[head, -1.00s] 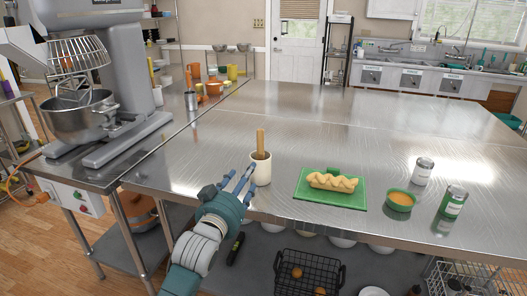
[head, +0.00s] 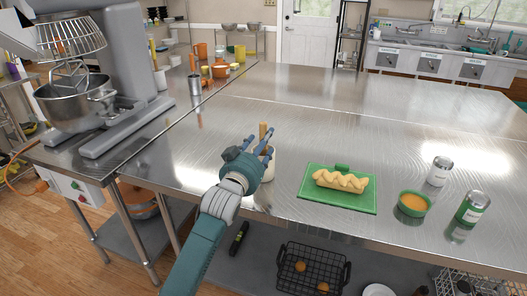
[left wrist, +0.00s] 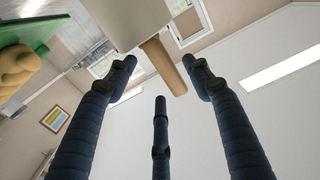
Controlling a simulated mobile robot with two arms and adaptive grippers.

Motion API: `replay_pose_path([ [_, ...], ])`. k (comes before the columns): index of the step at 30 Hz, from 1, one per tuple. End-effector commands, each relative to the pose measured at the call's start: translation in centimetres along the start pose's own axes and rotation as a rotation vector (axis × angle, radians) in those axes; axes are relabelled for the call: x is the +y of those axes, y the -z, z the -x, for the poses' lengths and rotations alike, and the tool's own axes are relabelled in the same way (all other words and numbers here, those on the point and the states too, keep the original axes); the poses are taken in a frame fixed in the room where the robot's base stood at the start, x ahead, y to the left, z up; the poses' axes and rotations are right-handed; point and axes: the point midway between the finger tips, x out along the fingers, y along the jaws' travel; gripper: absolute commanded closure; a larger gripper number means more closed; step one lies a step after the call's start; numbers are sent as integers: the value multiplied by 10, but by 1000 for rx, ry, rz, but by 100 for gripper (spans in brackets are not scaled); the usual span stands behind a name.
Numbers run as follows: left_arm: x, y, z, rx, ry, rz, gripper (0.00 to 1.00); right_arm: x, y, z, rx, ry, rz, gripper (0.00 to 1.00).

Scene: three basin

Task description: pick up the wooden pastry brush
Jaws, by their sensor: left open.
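The wooden pastry brush (head: 262,131) stands upright in a cream crock (head: 268,165) near the front edge of the steel table. Only its wooden handle shows; the lower end is hidden in the crock. My left gripper (head: 259,142) is open, in front of the crock and partly covering it. In the left wrist view, which looks upside down, the brush handle (left wrist: 163,68) comes out of the crock (left wrist: 125,18) between the spread fingertips of my left gripper (left wrist: 162,78). I cannot tell whether any finger touches the handle. My right gripper is not in view.
A green board (head: 312,202) with a braided loaf (head: 341,181) lies right of the crock. A large mixer (head: 125,70) is at left. The table behind the crock is clear.

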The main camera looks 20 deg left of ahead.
Motion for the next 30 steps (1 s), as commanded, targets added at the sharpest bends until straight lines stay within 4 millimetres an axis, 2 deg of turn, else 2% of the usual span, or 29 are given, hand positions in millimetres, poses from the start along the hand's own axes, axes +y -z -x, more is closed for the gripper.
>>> replay_pose_path([
  [3, -4, 3, -19, -1, 1, -1, 49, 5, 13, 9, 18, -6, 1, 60],
  [7, -3, 1, -33, -1, 1, 0, 49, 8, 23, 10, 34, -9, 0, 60],
  [16, -3, 0, -38, 1, 0, 0, 49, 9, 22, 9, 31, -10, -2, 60],
  [17, -3, 0, -38, 1, 0, 0, 53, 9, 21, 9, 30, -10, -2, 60],
  [21, -3, 0, -38, 1, 0, 0, 81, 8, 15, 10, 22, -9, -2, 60],
  [24, -3, 0, -38, 0, 0, 0, 98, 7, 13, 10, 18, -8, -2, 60],
  [30, -3, 0, -38, 1, 0, 0, 98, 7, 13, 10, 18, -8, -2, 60],
])
